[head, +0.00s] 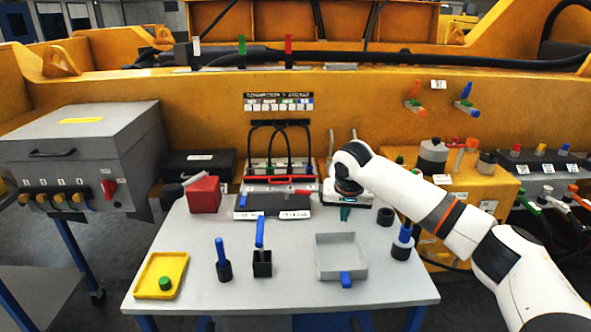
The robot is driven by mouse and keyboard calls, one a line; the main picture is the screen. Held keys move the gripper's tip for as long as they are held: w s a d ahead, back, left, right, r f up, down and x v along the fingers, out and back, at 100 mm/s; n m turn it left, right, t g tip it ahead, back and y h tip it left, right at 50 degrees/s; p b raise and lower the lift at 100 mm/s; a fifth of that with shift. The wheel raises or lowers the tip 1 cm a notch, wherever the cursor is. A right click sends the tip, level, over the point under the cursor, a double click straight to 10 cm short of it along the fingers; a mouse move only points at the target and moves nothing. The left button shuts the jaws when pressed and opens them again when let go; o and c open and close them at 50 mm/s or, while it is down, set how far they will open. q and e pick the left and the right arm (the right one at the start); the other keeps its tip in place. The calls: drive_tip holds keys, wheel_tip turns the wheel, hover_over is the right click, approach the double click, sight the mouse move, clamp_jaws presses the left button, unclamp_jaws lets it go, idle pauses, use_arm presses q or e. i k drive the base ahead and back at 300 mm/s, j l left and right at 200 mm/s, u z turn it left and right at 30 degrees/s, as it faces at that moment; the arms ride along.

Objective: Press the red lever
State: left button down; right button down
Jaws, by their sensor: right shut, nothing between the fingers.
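A red lever (288,46) stands upright on the top ledge of the yellow machine, at the back. A green lever (242,47) and a white lever (196,48) stand in a row to its left. My right arm comes in from the right. Its gripper (345,214) points down over the back of the grey table, with its teal tips close together and empty. It is well below and to the right of the red lever, apart from it. My left gripper is not in view.
The grey table (200,298) holds a red block (203,195), a yellow tray (148,290), a grey tray (322,272) and blue-handled tools. A black-and-red rack (255,178) with cables stands behind it. A grey cabinet (75,135) is at left. Black hoses (400,58) run along the ledge.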

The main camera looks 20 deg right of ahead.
sight(300, 192)
drive_tip(key=i, duration=1)
